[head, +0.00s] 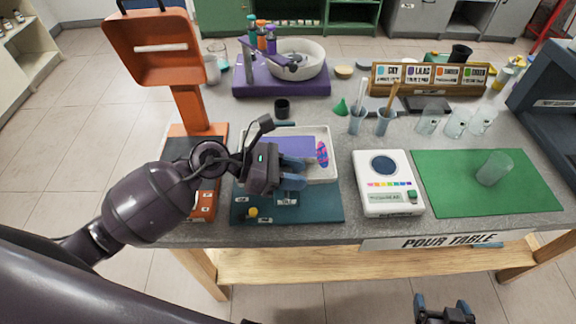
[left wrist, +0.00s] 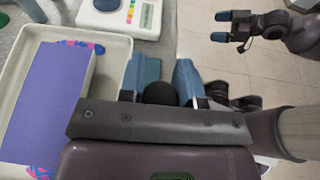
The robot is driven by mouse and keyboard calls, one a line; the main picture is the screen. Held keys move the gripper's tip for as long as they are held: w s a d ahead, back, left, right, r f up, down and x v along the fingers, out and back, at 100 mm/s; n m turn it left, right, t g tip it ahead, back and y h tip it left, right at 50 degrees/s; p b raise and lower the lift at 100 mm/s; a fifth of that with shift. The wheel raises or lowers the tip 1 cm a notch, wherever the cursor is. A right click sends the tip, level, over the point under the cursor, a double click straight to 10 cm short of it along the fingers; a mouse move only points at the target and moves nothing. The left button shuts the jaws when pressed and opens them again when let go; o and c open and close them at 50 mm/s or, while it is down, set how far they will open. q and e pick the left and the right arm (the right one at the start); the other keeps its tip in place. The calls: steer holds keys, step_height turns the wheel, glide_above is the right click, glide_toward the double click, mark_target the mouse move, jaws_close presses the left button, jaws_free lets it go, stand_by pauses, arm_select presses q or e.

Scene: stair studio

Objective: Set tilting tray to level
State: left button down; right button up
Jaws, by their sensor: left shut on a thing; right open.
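The white tray (head: 334,168), with a purple sheet (head: 295,146) and a pink-and-blue pattern in it, stands on a dark teal base (head: 322,212) at the table's front. I cannot tell its tilt for sure. My left gripper (head: 292,173) is at the tray's front side, shut on a dark round knob (left wrist: 160,92) that shows between its blue fingers in the left wrist view. The fingers hide the knob in the head view. A small yellow piece (head: 253,212) and white labels are on the base. My right gripper (head: 445,309) is open and empty, low in front of the table.
A white scale (head: 388,183) and a green mat (head: 535,185) with a clear cup (head: 494,168) are to the right. An orange stand (head: 188,105) rises at the left. A purple stand with a white bowl (head: 297,62) and several beakers are behind.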

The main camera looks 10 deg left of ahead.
arm_select(q)
steer(key=shift+w+d+r, duration=0.1)
steer(key=shift+d+r, duration=0.05)
steer(key=shift+r, duration=0.05)
arm_select(e)
steer(key=shift+w+r, duration=0.15)
steer(key=shift+r, duration=0.55)
arm_select(q)
steer(key=shift+f, duration=0.1)
arm_select(e)
steer(key=shift+w, duration=0.15)
arm_select(q)
steer(key=c, duration=0.8)
jaws_free()
steer(key=shift+c, duration=0.2)
arm_select(e)
steer(key=shift+w+r, duration=0.15)
steer(key=shift+r, duration=0.05)
arm_select(q)
steer(key=shift+f, duration=0.1)
